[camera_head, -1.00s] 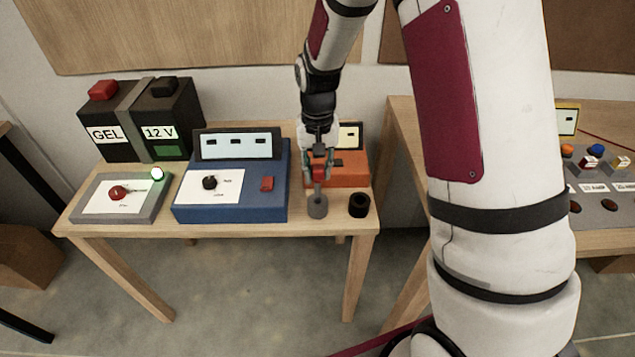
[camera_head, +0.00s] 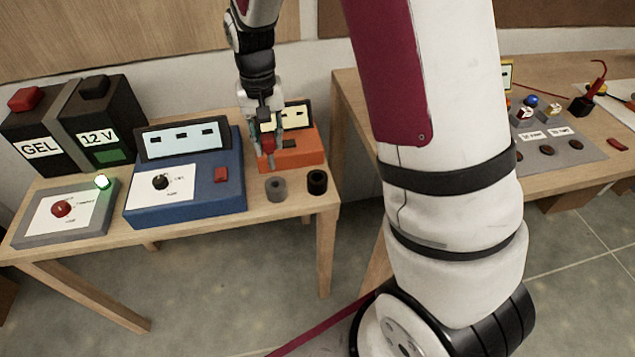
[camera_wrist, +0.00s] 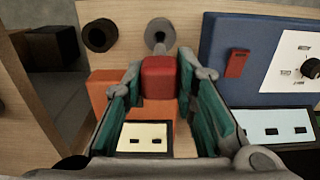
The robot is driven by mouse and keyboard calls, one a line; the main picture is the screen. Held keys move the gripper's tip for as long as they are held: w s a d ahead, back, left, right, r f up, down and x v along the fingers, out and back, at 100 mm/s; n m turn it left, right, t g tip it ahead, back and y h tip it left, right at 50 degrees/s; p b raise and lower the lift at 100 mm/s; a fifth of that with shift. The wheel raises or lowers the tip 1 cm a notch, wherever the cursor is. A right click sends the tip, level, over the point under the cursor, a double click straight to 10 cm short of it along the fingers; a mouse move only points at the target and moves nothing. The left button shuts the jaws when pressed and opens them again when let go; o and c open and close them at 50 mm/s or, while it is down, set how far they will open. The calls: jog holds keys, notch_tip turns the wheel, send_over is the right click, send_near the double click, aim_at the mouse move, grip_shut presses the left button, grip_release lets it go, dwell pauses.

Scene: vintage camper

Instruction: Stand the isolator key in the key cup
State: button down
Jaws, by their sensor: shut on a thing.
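The isolator key has a red head (camera_head: 268,143) and is held in my gripper (camera_head: 270,147). The red head also shows in the wrist view (camera_wrist: 159,77), between the two green-padded fingers of my gripper (camera_wrist: 158,84). Its lower end points towards a grey round cup (camera_head: 276,188), which stands near the table's front edge. The grey cup shows just beyond the key in the wrist view (camera_wrist: 160,33). A black round cup (camera_head: 317,182) stands right of it. Neither is marked as the key cup. The key appears above and behind the grey cup, apart from it.
An orange box (camera_head: 300,150) with a display is close behind my gripper. A blue box (camera_head: 185,195) stands left of the cups. A grey panel with a red knob (camera_head: 62,208) and lit green lamp (camera_head: 102,181) is further left.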

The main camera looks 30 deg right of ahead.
jog(key=s+d+p, duration=0.3)
jog(key=d+p, duration=0.3)
jog(key=d, duration=0.3)
jog(key=shift+s+d+f+p, duration=0.1)
jog(key=shift+d+f+p, duration=0.2)
jog(key=shift+f, duration=1.35)
jog(key=shift+s+d+f+p, duration=0.1)
jog(key=shift+d+f+p, duration=0.15)
jog(key=shift+f, duration=1.35)
jog(key=shift+d+f+p, duration=0.2)
jog(key=shift+f+p, duration=0.15)
jog(key=shift+f, duration=1.3)
jog(key=shift+f, duration=0.1)
jog(key=c, duration=1.3)
grip_release()
